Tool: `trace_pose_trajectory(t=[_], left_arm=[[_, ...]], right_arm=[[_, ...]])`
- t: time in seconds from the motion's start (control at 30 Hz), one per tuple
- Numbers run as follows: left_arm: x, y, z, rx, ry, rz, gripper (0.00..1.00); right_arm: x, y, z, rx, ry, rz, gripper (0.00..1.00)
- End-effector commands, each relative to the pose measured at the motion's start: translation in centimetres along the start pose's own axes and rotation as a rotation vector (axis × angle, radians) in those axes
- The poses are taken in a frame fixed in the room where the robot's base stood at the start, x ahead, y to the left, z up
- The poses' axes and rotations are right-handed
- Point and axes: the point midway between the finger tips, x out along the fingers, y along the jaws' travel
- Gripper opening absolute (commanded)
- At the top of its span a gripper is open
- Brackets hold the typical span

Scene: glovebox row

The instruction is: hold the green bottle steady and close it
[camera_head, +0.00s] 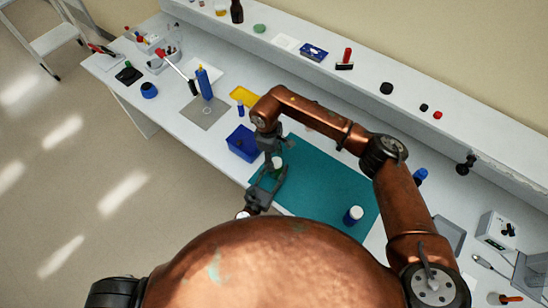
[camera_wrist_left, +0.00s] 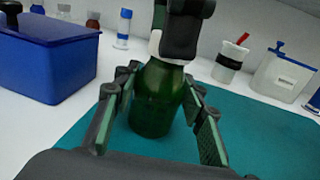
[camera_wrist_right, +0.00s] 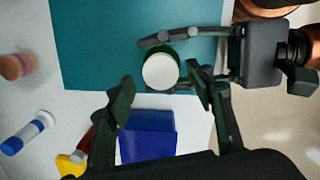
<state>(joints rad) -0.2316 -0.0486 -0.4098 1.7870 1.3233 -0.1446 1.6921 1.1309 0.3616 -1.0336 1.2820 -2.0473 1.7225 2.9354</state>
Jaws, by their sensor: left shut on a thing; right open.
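The green bottle (camera_wrist_left: 157,100) stands upright on the teal mat (camera_head: 325,185), near its left edge. My left gripper (camera_head: 272,174) is shut on the bottle's body, one finger on each side. A white cap (camera_wrist_right: 160,70) sits on top of the bottle, seen from above in the right wrist view. Whether it is screwed tight cannot be told. My right gripper (camera_wrist_right: 160,86) is open over the bottle's top, its fingertips to either side near the cap. In the left wrist view the right gripper's dark fingers hide most of the cap.
A blue box (camera_head: 242,143) stands close beside the bottle. A yellow tray (camera_head: 244,96) and a tall blue bottle (camera_head: 204,84) are farther back. The mat's middle is clear.

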Motion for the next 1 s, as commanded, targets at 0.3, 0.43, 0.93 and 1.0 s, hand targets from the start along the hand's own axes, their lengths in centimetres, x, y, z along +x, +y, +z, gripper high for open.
trace_pose_trajectory(t=[0.3, 0.43, 0.93, 1.0], left_arm=[[-0.1, 0.2, -0.2, 0.001, 0.003, 0.004, 0.0], [-0.1, 0.2, -0.2, 0.001, 0.003, 0.004, 0.0], [-0.1, 0.2, -0.2, 0.001, 0.002, 0.004, 0.0], [-0.1, 0.2, -0.2, 0.001, 0.002, 0.004, 0.0]], right_arm=[[-0.1, -0.1, 0.0, -0.003, -0.001, -0.001, 0.51], [-1.5, 0.0, 0.0, -0.003, -0.001, -0.001, 0.51], [-10.7, 0.1, 0.0, -0.001, 0.0, 0.001, 0.51], [-11.4, 0.1, 0.0, -0.001, 0.0, 0.0, 0.51]])
